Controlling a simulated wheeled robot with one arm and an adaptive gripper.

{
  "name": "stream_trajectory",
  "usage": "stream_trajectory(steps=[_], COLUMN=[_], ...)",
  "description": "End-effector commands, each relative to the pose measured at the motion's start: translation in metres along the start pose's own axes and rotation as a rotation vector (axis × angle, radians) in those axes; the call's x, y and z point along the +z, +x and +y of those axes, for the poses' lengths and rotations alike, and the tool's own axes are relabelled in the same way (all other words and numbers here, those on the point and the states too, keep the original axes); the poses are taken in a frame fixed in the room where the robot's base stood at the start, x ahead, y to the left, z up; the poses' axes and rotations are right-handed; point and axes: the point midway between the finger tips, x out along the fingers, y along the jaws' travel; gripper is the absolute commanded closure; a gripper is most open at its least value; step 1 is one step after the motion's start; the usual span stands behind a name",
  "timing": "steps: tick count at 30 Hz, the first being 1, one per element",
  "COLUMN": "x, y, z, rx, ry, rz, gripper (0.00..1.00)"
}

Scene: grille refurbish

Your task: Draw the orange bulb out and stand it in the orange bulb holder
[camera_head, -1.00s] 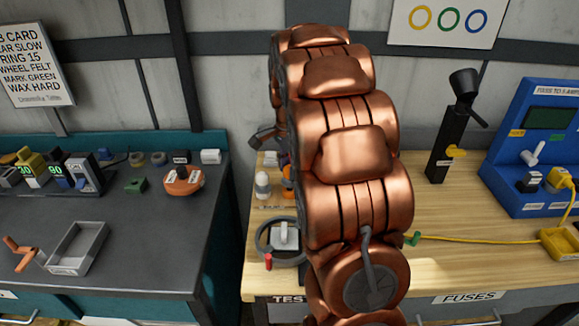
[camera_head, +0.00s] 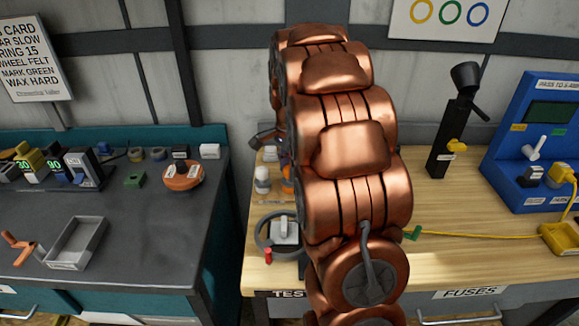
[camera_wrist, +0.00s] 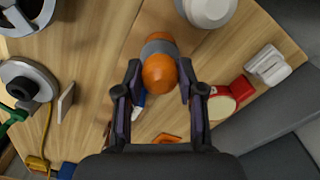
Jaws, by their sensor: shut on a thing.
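The orange bulb (camera_wrist: 158,73), with a grey band around it, shows between the two fingers of my gripper (camera_wrist: 160,92) in the wrist view. My gripper is shut on it. The bulb's lower end and what lies directly beneath it are hidden. In the head view a small patch of orange (camera_head: 287,187) shows beside my copper arm, which hides most of that spot and my fingertips. A flat orange piece (camera_wrist: 168,138) lies on the wood below the gripper in the wrist view; I cannot tell whether it is the orange bulb holder.
A white rounded item (camera_head: 262,180) stands left of my arm. A grey round device with a red knob (camera_head: 268,257) sits nearer the front edge. A black post (camera_head: 452,135) and blue fuse panel (camera_head: 535,150) stand right.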

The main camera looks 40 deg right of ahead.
Motion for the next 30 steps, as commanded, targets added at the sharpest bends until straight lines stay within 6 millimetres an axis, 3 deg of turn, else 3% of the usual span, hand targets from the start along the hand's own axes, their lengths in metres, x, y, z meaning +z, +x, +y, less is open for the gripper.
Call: stream_trajectory(steps=[4,5,13,23,30], x=[0.000,0.000,0.000,0.000,-0.001], y=[0.003,0.003,0.003,0.001,-0.027], z=[0.000,0.000,0.000,0.000,-0.002], rx=[0.000,0.000,0.000,-0.001,-0.005], ry=[0.000,0.000,0.000,0.000,0.000], rz=[0.000,0.000,0.000,0.001,0.002], gripper=[0.70,0.60,0.32,0.32,0.32])
